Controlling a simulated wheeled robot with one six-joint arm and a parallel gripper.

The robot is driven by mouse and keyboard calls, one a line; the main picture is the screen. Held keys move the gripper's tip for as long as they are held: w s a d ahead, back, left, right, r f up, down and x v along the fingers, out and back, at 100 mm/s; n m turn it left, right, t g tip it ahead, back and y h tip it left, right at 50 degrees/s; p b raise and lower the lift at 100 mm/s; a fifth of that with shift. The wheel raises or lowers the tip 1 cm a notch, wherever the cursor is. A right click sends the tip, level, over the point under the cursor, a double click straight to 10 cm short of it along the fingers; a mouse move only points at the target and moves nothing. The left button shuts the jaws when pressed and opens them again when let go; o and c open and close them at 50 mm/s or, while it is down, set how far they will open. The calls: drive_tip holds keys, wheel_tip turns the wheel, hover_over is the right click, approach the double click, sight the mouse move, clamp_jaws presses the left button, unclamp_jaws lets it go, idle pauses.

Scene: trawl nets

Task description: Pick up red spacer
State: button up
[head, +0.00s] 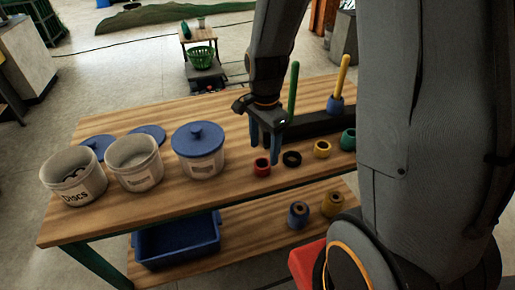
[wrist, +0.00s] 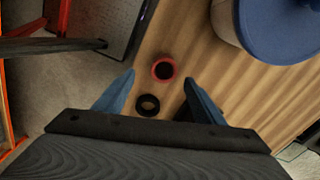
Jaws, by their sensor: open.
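The red spacer (head: 262,167) is a short ring with a dark hole, lying on the wooden bench top near its front edge. My gripper (head: 266,155) points down over the bench with its two blue fingers spread, just above and beside the red spacer. In the wrist view the red spacer (wrist: 164,69) lies ahead of the gap between the open fingers (wrist: 160,82). Nothing is held. A black ring (wrist: 148,105) lies close to the red spacer, nearer the gripper body in that view.
A yellow ring (head: 323,149) and a green ring (head: 348,139) lie to the right. Green and yellow pegs (head: 343,77) stand behind. A blue-lidded tub (head: 198,160) and two open tubs (head: 134,163) stand left. A blue crate (head: 177,241) sits on the lower shelf.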

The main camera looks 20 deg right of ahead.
sight(262, 163)
drive_tip(key=shift+w+a+f+m+p, duration=0.1)
drive_tip(key=shift+w+f+m+p, duration=0.15)
drive_tip(key=shift+f, duration=0.6)
drive_tip(key=shift+w+f+m+p, duration=0.15)
drive_tip(key=shift+w+f+p, duration=0.15)
drive_tip(key=shift+f, duration=0.55)
drive_tip(key=shift+s+f+p, duration=0.15)
drive_tip(key=shift+f+p, duration=0.45)
drive_tip(key=shift+f, duration=1.6)
drive_tip(key=c, duration=1.1)
drive_tip(key=shift+c, duration=0.2)
